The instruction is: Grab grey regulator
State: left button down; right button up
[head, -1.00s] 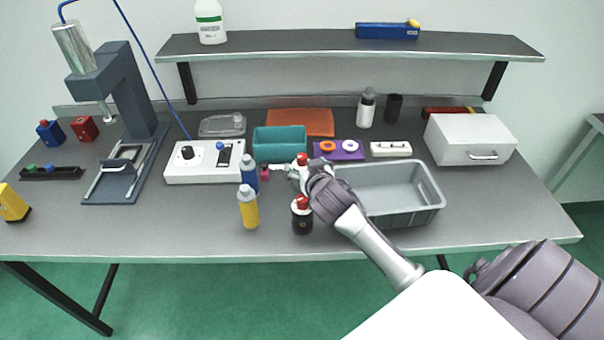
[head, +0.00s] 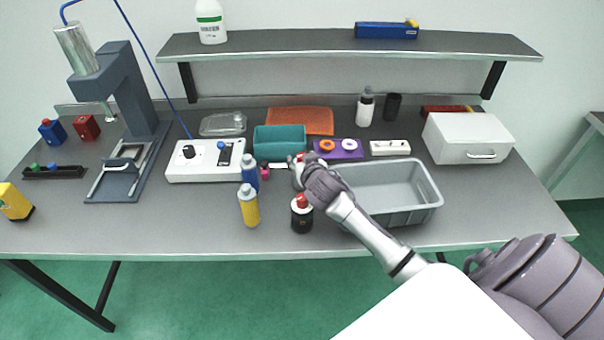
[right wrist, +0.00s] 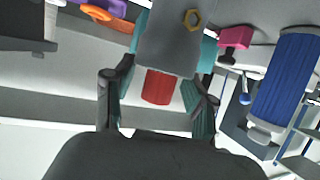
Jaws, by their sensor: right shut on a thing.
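The grey regulator (right wrist: 172,38) has a grey body, a brass hex nut and a red knob (right wrist: 160,87). In the right wrist view it sits between the two dark fingers of my right gripper (right wrist: 157,92), which is shut on it. In the head view my right gripper (head: 301,172) is over the middle of the table, left of the grey tray. There the gripper hides most of the regulator, and only a little red and grey shows at the fingertips. I cannot tell whether the regulator touches the table. My left gripper is not in view.
A blue bottle (head: 249,174), a yellow bottle (head: 249,207) and a black red-capped bottle (head: 302,215) stand close to the gripper. A teal bin (head: 280,140) is behind. The grey tray (head: 433,205) is under my right forearm.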

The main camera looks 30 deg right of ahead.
grip_shut()
jog(key=shift+r, duration=0.1)
